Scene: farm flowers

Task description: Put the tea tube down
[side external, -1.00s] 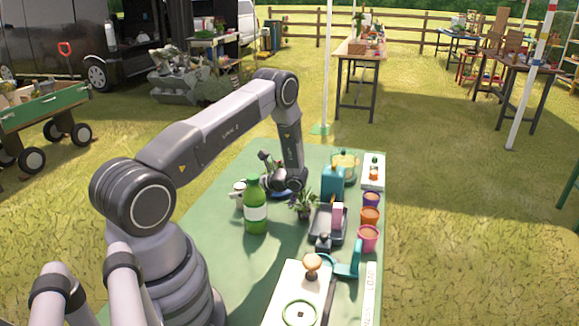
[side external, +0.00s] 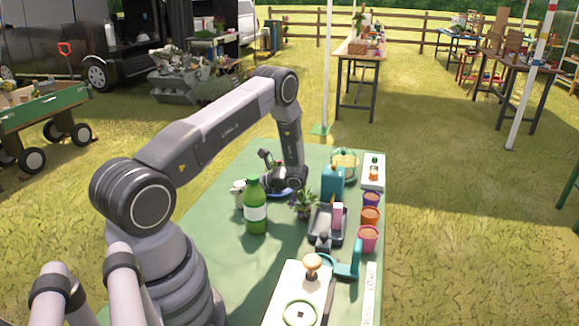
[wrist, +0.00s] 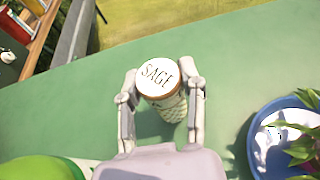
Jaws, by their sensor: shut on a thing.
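The tea tube (wrist: 159,80) is in the middle of the wrist view, with a pale round lid reading SAGE, a brownish rim and a patterned pale body. My gripper (wrist: 162,88) is shut on it, one finger on each side. The tube is over the green table; I cannot tell whether its base touches the top.
A blue dish (wrist: 259,128) with a leafy plant is right of the tube. The green bottle's top (wrist: 40,169) is lower left. Bare green tabletop (wrist: 70,115) lies around the tube. A potted plant, grey tray (side external: 323,232) and several pots line the table's right side.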

